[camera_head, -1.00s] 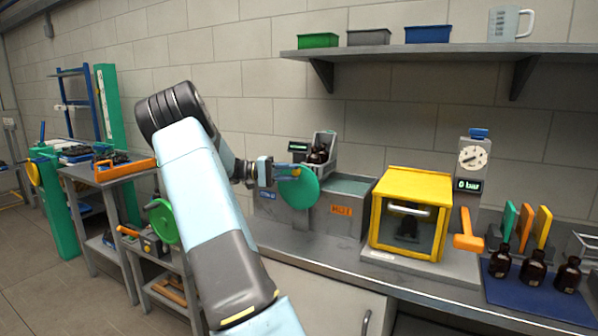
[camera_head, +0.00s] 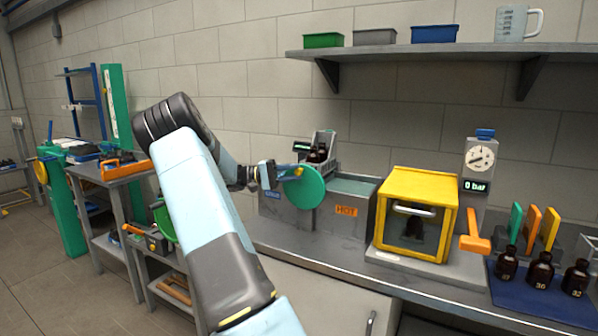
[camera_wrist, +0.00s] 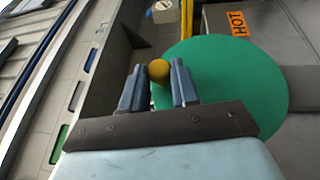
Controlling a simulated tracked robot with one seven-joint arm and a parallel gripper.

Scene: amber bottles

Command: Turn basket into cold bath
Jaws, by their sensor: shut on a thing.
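A twin bath unit stands on the bench, with a part marked HOT (camera_head: 347,211) on the right and a blue-labelled cold part (camera_head: 272,196) on the left. A basket (camera_head: 323,146) with dark bottles (camera_head: 318,154) sits raised above the baths. A green disc wheel (camera_head: 304,187) is on the unit's front. In the wrist view the wheel (camera_wrist: 235,95) has a yellow knob (camera_wrist: 158,71) near its left edge. My gripper (camera_head: 292,173) is shut on that knob, with blue fingers either side of it in the wrist view (camera_wrist: 158,88). The basket's lower part is hidden.
Right of the baths stands a yellow chamber (camera_head: 416,186) with a gauge and an orange handle (camera_head: 474,236). Several amber bottles (camera_head: 540,270) stand on a blue mat (camera_head: 545,300) at the right. A shelf (camera_head: 420,50) is above. Side carts stand at the left.

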